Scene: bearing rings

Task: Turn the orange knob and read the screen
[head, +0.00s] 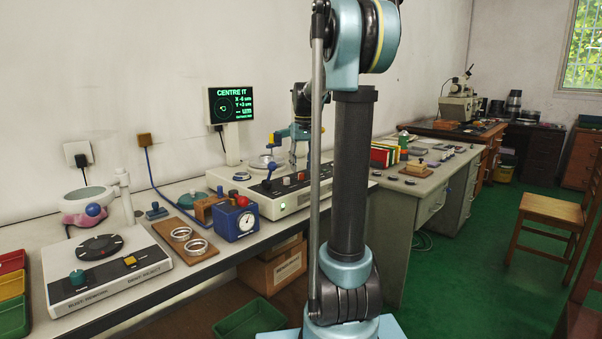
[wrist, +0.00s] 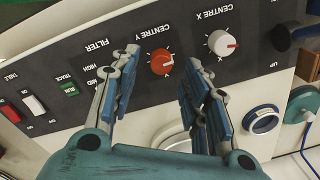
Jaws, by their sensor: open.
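The orange knob (wrist: 161,62) is on a dark panel labelled CENTRE Y in the wrist view, its pale pointer mark toward the right. My gripper (wrist: 162,58) is open, with one blue-padded finger on each side of the knob in the picture. I cannot tell whether either finger touches it. The screen (head: 231,104) stands on a post behind the instrument in the head view. It reads CENTRE IT, with X about -6 um and Y about +3 um, beside a green circle with a small mark. The smaller bottom text is unclear.
A white CENTRE X knob (wrist: 222,43) sits to the right of the orange one. A blue dial gauge (head: 236,219) and rings on a wooden board (head: 183,240) lie nearby.

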